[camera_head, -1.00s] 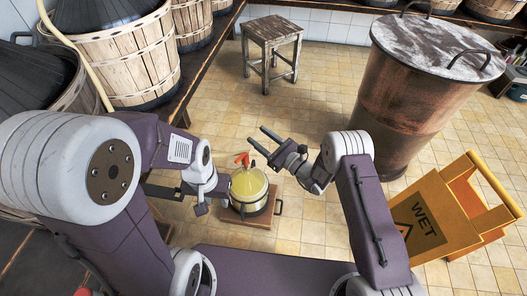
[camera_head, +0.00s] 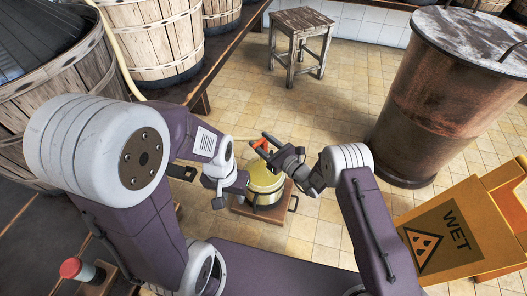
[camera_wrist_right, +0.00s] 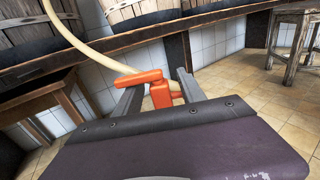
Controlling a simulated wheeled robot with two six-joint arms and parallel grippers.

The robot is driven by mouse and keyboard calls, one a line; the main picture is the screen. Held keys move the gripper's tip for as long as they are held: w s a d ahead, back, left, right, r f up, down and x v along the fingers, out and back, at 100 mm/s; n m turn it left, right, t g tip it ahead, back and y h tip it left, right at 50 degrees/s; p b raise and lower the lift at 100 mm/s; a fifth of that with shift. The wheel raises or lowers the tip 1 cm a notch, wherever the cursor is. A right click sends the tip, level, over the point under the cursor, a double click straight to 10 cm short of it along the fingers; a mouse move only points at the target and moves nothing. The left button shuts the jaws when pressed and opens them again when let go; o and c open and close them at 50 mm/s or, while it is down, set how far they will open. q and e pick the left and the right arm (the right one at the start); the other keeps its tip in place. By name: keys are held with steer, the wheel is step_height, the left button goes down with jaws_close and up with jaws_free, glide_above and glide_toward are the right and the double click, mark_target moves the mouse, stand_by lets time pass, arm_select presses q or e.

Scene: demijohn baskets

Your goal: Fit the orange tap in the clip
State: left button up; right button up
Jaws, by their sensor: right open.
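The orange tap (camera_head: 261,145) is small in the head view, above the yellow vessel (camera_head: 264,181). In the right wrist view the tap (camera_wrist_right: 159,95) stands upright between the fingers, its handle reaching left. The end of a pale hose (camera_wrist_right: 80,45) meets or passes behind it; I cannot tell which. My right gripper (camera_head: 264,146) is open, with its fingers either side of the tap. My left gripper (camera_head: 236,186) is at the vessel's left side, overlapping it in the picture; its jaws are too unclear to read. I cannot make out the clip.
The vessel stands on a small wooden board (camera_head: 283,211) on the tiled floor. A copper drum (camera_head: 425,105) and a yellow WET sign (camera_head: 440,238) stand right. A wooden stool (camera_head: 302,38) is behind. Baskets (camera_head: 150,40) line the left bench. A red-capped bottle (camera_head: 72,268) is lower left.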

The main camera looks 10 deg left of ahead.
steer(key=shift+w+a+f, duration=0.3)
steer(key=shift+w+a, duration=0.1)
steer(key=shift+a, duration=0.35)
steer(key=shift+w+a+r, duration=0.25)
jaws_close()
arm_select(q)
steer(key=shift+f, duration=0.75)
